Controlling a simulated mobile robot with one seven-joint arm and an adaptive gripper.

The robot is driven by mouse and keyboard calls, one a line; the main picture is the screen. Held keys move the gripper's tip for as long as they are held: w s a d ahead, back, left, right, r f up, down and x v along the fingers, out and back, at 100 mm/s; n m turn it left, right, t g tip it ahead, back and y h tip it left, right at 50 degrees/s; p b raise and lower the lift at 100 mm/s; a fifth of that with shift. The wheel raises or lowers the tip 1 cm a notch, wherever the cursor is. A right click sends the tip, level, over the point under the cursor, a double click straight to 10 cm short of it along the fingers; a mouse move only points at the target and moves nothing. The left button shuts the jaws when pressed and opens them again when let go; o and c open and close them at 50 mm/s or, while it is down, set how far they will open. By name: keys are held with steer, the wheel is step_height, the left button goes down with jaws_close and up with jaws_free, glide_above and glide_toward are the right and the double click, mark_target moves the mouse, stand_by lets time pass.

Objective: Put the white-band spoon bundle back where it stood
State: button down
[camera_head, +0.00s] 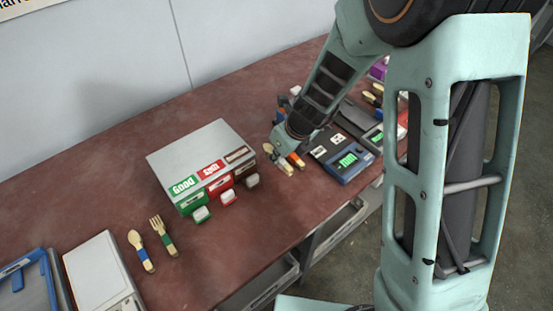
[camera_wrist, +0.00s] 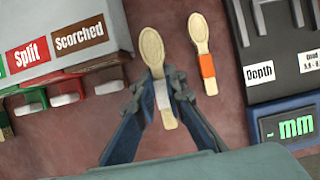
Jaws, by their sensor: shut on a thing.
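The white-band spoon bundle (camera_wrist: 152,50) is pale wood with its bowl pointing up in the wrist view. My gripper (camera_wrist: 160,88) is shut on it at the white band, one finger on each side. In the head view the bundle (camera_head: 284,167) shows just below my gripper (camera_head: 282,150), partly covered. An orange-band spoon bundle (camera_wrist: 199,35) lies to its right, close but apart, and shows in the head view (camera_head: 296,159) too. I cannot tell whether the held bundle touches the table.
A grey box (camera_head: 200,150) with Good, Split and Scorched labels stands left of my gripper. A blue depth gauge (camera_head: 350,166) stands to the right. A blue-band spoon (camera_head: 140,249) and a green-band fork (camera_head: 163,236) lie at the front left. Table (camera_head: 240,240) is clear between.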

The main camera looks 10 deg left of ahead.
mark_target(275, 171)
steer(key=shift+w+a+f, duration=0.35)
steer(key=shift+f, duration=0.2)
steer(key=shift+w+a+f, duration=0.15)
steer(key=shift+a+f, duration=0.05)
steer(key=shift+f, duration=0.35)
steer(key=shift+f+b, duration=0.7)
steer(key=shift+f, duration=0.6)
steer(key=shift+f, duration=0.1)
steer(key=shift+f, duration=0.15)
steer(key=c, duration=2)
jaws_free()
